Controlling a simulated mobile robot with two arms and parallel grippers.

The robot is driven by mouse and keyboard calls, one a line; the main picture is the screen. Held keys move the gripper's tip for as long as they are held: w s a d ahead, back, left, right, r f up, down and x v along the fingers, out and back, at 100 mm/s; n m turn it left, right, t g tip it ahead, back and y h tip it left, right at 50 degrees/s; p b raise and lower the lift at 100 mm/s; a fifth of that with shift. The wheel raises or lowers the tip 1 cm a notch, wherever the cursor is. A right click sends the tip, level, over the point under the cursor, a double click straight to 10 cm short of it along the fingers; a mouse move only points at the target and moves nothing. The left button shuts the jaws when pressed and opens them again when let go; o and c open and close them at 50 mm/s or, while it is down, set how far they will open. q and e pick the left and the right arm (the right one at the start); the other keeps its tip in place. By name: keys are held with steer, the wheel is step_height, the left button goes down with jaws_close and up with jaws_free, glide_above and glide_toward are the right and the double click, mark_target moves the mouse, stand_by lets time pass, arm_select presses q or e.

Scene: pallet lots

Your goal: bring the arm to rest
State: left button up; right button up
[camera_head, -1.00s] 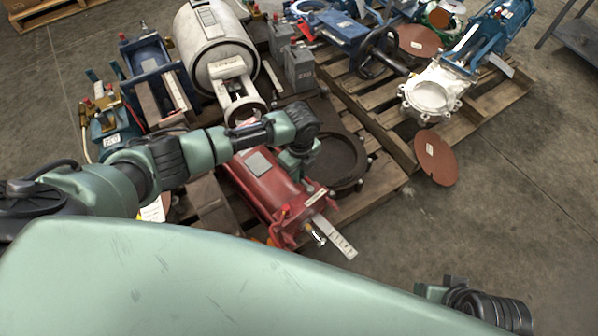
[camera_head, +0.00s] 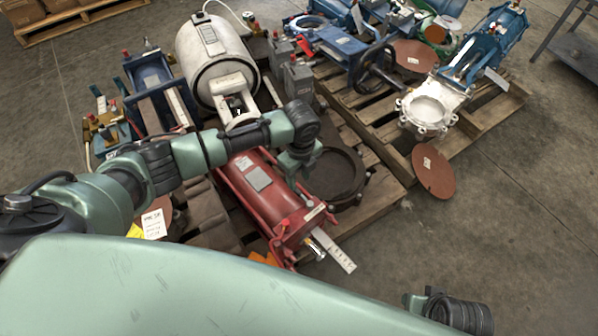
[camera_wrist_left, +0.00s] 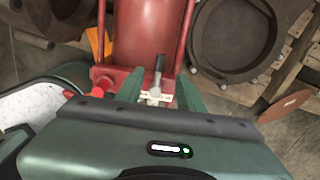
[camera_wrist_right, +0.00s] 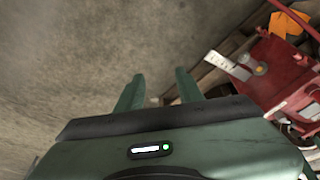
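My left arm reaches in from the left in the head view, and its gripper (camera_head: 298,180) hangs over the pallet beside the red cylinder (camera_head: 272,200). In the left wrist view the two fingers of this gripper (camera_wrist_left: 159,92) are apart. The end of the red cylinder (camera_wrist_left: 143,35) and a small metal fitting (camera_wrist_left: 158,72) show between and beyond them, and I see no grip on either. In the right wrist view my right gripper (camera_wrist_right: 158,88) has its fingers apart with nothing between them, over bare floor.
A wooden pallet (camera_head: 375,205) bears the red cylinder, a dark ring (camera_head: 335,176) and a white cylinder-shaped actuator (camera_head: 215,65). Another pallet (camera_head: 480,115) carries blue and white valves. A rust-coloured disc (camera_head: 434,172) leans at its edge. The concrete floor (camera_head: 520,210) at right is clear.

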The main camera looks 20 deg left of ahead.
arm_select(q)
steer(key=shift+r, duration=0.65)
arm_select(e)
steer(key=shift+f, duration=0.75)
arm_select(q)
steer(key=shift+d, duration=0.1)
